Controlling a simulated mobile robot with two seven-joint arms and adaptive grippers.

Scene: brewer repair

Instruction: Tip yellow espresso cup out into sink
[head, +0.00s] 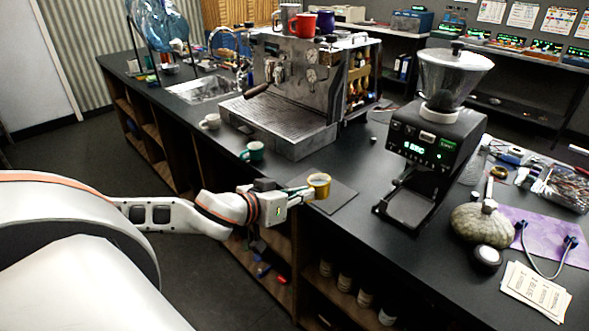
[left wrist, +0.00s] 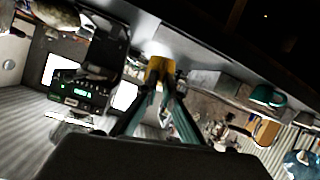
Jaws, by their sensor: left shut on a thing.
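The yellow espresso cup (head: 319,185) is upright over the dark mat (head: 338,197) near the counter's front edge. It also shows in the left wrist view (left wrist: 160,68), between the fingertips. My left gripper (head: 308,190) reaches in from the left and is shut on the cup's near side. I cannot tell whether the cup touches the mat. What is inside the cup is too small to make out. The sink (head: 203,89) is a steel basin at the far left of the counter, beyond the espresso machine. My right gripper is not in view.
The espresso machine (head: 290,90) stands behind the cup. A green cup (head: 253,151) and a white cup (head: 210,121) stand left of it along the front edge. A coffee grinder (head: 432,140) stands to the right, and a tap (head: 238,55) rises by the sink.

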